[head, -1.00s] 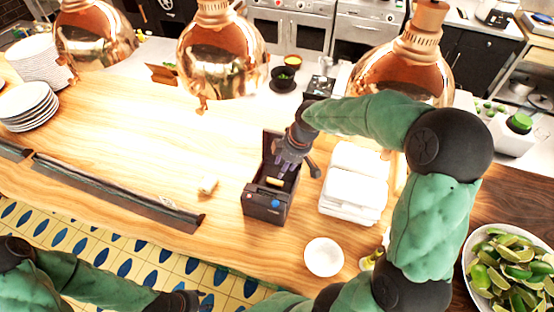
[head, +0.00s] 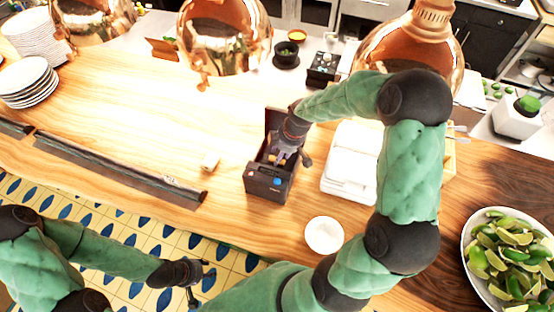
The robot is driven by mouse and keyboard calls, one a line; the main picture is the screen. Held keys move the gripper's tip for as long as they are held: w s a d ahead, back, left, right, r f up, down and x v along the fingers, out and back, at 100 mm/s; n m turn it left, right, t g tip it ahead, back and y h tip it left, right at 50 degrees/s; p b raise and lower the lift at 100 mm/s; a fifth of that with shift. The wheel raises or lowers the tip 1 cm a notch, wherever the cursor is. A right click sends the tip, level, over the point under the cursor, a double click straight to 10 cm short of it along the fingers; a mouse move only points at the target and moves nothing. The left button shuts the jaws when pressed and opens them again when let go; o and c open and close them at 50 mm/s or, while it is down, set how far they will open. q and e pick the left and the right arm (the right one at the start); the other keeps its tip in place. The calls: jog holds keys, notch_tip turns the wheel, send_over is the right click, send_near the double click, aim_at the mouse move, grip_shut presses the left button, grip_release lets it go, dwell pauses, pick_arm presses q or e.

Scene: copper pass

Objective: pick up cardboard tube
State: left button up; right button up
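The black receipt printer (head: 270,187) stands on the wooden counter with its lid open. My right gripper (head: 282,158) reaches down into it from above. A small tan piece shows among its fingers inside the printer; it may be the cardboard tube, but it is too small and covered to be sure. I cannot tell whether the fingers are shut on it. A small whitish roll (head: 210,161) lies on the counter to the left of the printer. My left gripper (head: 201,283) is over the patterned floor at the lower left, empty, with its fingers apart.
A stack of white containers (head: 350,165) stands close right of the printer. A white bowl (head: 324,235) sits in front. Copper lamps (head: 225,40) hang above the counter. A plate of limes (head: 512,255) is at the right. The counter left of the printer is mostly clear.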

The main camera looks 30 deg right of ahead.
jog(key=shift+x, duration=0.85)
jog(key=shift+s+f, duration=0.1)
jog(key=c, duration=0.5)
jog(key=shift+a, duration=0.1)
